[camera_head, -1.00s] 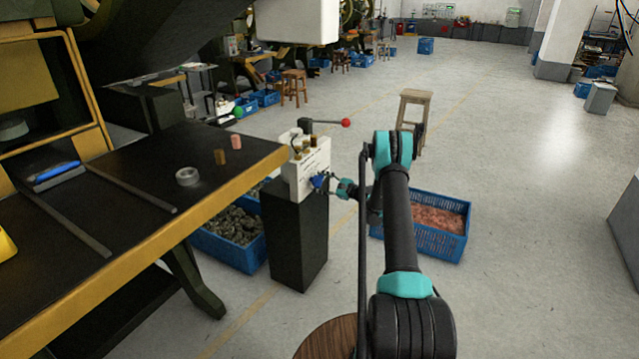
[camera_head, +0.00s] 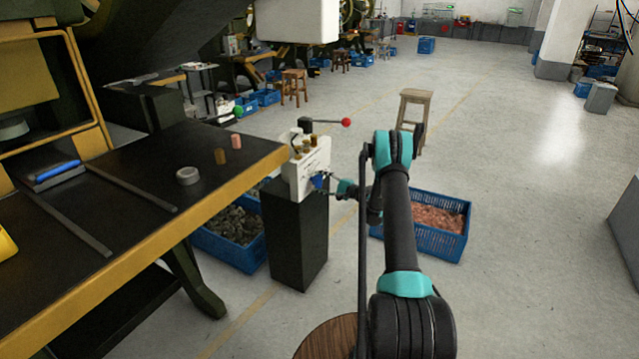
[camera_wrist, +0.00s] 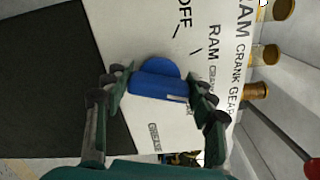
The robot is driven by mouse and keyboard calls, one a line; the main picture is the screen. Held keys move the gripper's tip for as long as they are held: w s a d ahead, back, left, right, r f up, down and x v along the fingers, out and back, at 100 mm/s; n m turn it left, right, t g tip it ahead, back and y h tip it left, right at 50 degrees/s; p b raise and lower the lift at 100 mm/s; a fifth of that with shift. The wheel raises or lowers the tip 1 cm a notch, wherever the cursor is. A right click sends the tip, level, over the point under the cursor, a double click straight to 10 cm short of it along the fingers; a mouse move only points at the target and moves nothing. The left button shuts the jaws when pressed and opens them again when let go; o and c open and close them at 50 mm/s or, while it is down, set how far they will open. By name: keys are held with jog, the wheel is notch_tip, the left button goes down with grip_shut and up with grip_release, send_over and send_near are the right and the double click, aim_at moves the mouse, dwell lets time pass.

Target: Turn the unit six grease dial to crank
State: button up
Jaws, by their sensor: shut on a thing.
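The grease unit is a white box (camera_head: 312,160) on a dark pedestal (camera_head: 295,240) beside the table. Its blue dial (camera_wrist: 158,80) sits on the white labelled face (camera_wrist: 205,25), which fills much of the wrist view. Printed words include OFF, RAM, RAM CRANK, RAM CRANK GEAR and GREASE; some are partly hidden. My gripper (camera_wrist: 165,98) is shut on the blue dial, with one finger on each side of it. In the head view my gripper (camera_head: 328,184) is small at the box's front. I cannot tell which mark the dial points at.
A lever with a red ball (camera_head: 346,122) sticks out from the box top. Brass fittings (camera_wrist: 256,90) line its edge. A blue crate of copper pieces (camera_head: 425,240) stands right of the pedestal, a wooden stool (camera_head: 415,100) behind. The yellow-edged table (camera_head: 130,250) lies left.

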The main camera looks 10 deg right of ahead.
dwell(0.4)
jog(key=o, duration=1.2)
jog(key=v, duration=1.2)
jog(key=shift+r, duration=0.1)
